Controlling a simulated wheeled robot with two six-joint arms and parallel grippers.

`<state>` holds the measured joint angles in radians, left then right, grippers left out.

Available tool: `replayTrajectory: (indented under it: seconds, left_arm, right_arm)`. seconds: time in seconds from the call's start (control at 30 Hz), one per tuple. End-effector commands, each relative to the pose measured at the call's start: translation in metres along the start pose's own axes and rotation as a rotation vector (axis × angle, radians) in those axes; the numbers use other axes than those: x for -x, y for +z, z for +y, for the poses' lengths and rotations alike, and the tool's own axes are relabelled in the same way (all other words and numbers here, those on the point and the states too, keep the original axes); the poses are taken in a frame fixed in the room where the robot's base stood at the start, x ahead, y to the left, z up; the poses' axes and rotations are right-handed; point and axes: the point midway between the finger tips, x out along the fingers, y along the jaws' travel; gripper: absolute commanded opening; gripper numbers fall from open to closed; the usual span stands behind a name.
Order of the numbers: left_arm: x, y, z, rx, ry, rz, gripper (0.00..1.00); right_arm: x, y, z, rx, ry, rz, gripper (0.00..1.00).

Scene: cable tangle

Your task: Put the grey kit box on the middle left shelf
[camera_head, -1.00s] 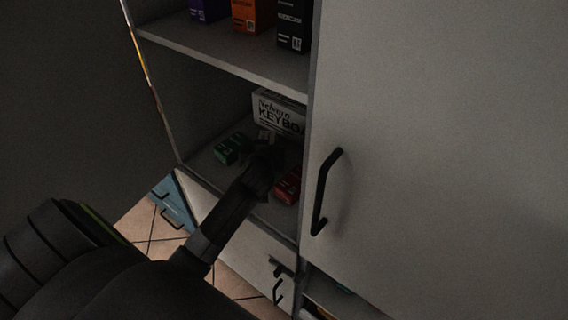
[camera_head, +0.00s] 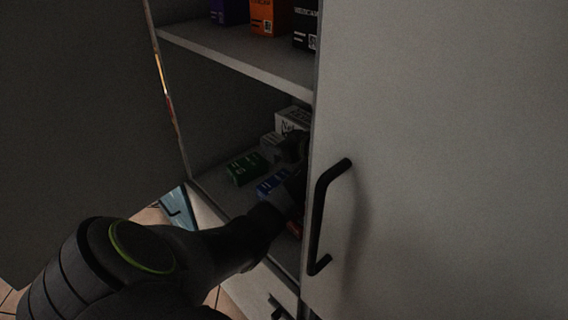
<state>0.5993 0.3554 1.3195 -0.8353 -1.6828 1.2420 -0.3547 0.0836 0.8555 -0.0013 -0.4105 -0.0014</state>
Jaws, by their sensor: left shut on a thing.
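The grey kit box (camera_head: 270,146) is on the middle left shelf level, at the jaws of my left gripper (camera_head: 287,150). My left gripper reaches into the shelf bay from the lower left and is shut on the box. The gripper hides part of it, and I cannot tell whether its underside touches the shelf. The middle left shelf (camera_head: 217,186) holds several other boxes. My right gripper is not in view.
A green box (camera_head: 247,168), a blue box (camera_head: 270,184), a partly hidden red box (camera_head: 296,226) and a white keyboard box (camera_head: 292,119) share the bay. A cabinet door (camera_head: 430,150) with a black handle (camera_head: 323,215) stands close right of my arm. The upper shelf (camera_head: 245,55) is overhead.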

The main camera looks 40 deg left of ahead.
Motion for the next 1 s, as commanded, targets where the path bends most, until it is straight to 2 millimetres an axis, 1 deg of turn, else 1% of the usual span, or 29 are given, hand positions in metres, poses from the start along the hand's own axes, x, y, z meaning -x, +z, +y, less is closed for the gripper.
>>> replayTrajectory:
  seconds: [0.17,0.2,0.23,0.3,0.33,0.4,0.43,0.6,0.63,0.7,0.77,1.0]
  left_arm:
    - [-0.006,0.014,0.000,-0.002,-0.001,-0.002,0.25]
    - [-0.007,0.019,-0.001,-0.004,-0.001,-0.004,0.21]
    - [-0.009,0.024,-0.001,-0.006,-0.001,-0.005,0.21]
    - [-0.014,0.036,-0.002,-0.009,-0.004,-0.009,0.12]
    - [-0.015,0.041,-0.002,-0.010,-0.004,-0.011,0.13]
    - [-0.018,0.049,-0.002,-0.008,-0.003,-0.011,0.02]
    - [-0.019,0.050,-0.002,-0.008,-0.004,-0.011,0.00]
    - [-0.018,0.051,-0.002,-0.007,-0.003,-0.012,0.01]
    - [-0.019,0.052,-0.002,-0.008,-0.003,-0.013,0.55]
    - [-0.019,0.051,-0.002,-0.007,-0.003,-0.010,0.64]
    - [-0.018,0.049,-0.001,-0.005,-0.002,-0.008,0.71]
    - [-0.017,0.045,0.000,-0.002,0.001,-0.003,0.71]
  right_arm:
    - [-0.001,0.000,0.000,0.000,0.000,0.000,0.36]
    - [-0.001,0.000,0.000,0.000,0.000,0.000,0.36]
    - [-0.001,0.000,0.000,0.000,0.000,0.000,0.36]
    - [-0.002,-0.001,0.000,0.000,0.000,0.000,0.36]
    - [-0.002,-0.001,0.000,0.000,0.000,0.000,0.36]
    - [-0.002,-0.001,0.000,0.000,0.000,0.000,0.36]
    - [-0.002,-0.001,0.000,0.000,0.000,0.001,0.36]
    - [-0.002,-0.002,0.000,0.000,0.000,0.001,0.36]
    - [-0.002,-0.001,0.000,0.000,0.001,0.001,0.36]
    - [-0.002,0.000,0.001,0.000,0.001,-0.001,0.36]
    - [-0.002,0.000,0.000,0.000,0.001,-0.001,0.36]
    - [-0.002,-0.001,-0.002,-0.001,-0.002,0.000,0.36]
